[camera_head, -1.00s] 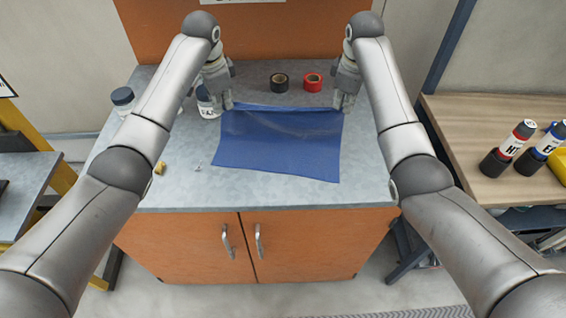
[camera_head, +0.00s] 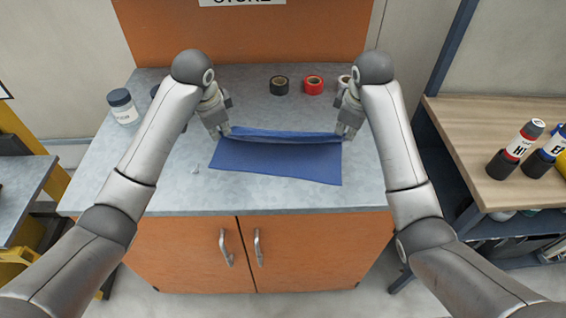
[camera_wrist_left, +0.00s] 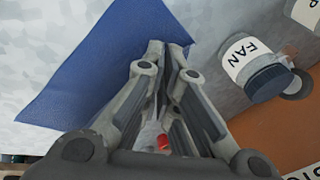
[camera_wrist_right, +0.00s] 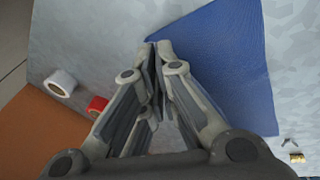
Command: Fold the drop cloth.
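The blue drop cloth (camera_head: 280,163) lies on the grey worktop. Its far edge is raised between my grippers and partly folded over toward the front. My left gripper (camera_head: 223,134) is shut on the cloth's far left corner; its fingertips are close together at the cloth's edge in the left wrist view (camera_wrist_left: 166,48). My right gripper (camera_head: 343,133) is shut on the far right corner; in the right wrist view its fingertips (camera_wrist_right: 157,45) meet at the cloth (camera_wrist_right: 225,65). The exact pinch is hidden by the fingers.
Black tape (camera_head: 279,86), red tape (camera_head: 313,85) and white tape (camera_head: 344,82) stand behind the cloth. A lidded jar (camera_head: 123,107) is at the back left; another is partly hidden by my left arm. A small metal item (camera_head: 195,170) lies left of the cloth. The front worktop strip is clear.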

